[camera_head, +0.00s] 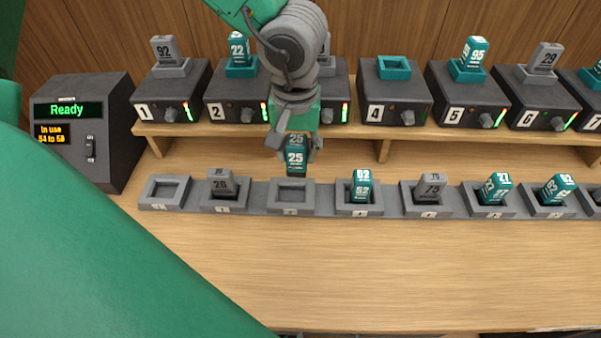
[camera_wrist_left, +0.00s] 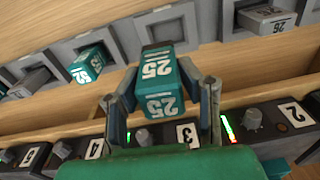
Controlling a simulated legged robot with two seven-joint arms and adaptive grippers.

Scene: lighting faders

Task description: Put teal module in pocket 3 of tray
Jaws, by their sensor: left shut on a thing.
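My left gripper (camera_head: 297,152) is shut on a teal module marked 25 (camera_head: 296,162), one finger on each side. The module also shows between the fingers in the left wrist view (camera_wrist_left: 157,88). It is held at the back edge of the grey tray (camera_head: 253,196), in line with the third pocket from the left (camera_head: 291,195). That pocket looks empty, and its label is too small to read surely. In the wrist view the module partly covers a pocket (camera_wrist_left: 168,27). Whether the module touches the tray cannot be told. My right gripper is not in view.
A grey module (camera_head: 222,184) and a teal module marked 52 (camera_head: 361,186) sit in the neighbouring pockets. The leftmost pocket (camera_head: 166,190) is empty. Numbered fader boxes (camera_head: 394,98) line the shelf behind. A console (camera_head: 90,125) reads Ready. The front table is clear.

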